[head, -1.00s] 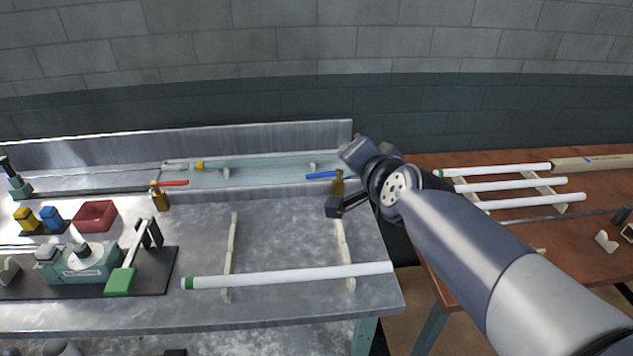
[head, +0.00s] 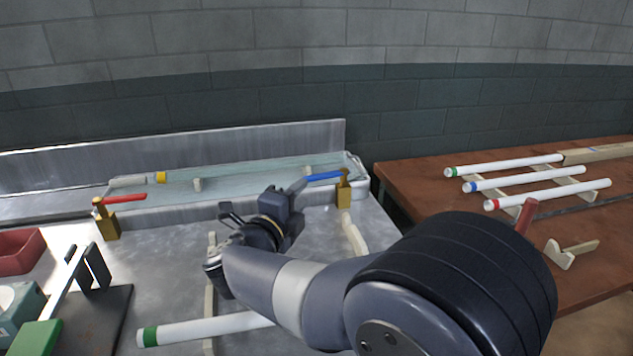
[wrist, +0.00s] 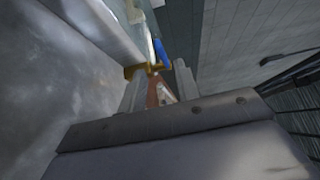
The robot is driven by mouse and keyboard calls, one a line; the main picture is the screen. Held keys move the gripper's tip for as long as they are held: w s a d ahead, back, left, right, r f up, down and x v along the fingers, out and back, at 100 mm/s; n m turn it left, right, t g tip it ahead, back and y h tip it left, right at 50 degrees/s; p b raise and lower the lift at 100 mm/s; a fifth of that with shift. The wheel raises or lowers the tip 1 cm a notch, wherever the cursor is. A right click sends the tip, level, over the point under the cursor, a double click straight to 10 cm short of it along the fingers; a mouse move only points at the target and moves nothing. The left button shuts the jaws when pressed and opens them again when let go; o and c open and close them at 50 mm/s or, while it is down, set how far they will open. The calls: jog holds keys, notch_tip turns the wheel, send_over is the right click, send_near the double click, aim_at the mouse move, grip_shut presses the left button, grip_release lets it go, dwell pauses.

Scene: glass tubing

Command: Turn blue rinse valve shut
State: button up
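The blue rinse valve has a brass body (head: 344,192) at the front right of the water trough. Its blue lever (head: 325,176) points left from the body, roughly along the trough's front edge. My gripper (head: 298,186) is at the lever's left end in the head view; whether it touches cannot be told there. In the wrist view my gripper (wrist: 157,76) has its two fingers apart, with the blue lever (wrist: 161,53) and brass body (wrist: 137,70) showing between and just beyond the tips. Nothing is visibly held.
A red-handled brass valve (head: 107,218) stands to the left. The water trough (head: 225,183) lies behind. A white tube with a green end (head: 190,330) lies in front on wooden rests. White tubes (head: 540,180) lie on the brown table at right.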

aim_at(319, 175)
jog(key=x, duration=1)
jog(key=shift+w+d+r, duration=0.1)
jog(key=shift+w+r, duration=0.05)
jog(key=shift+w, duration=0.05)
grip_shut()
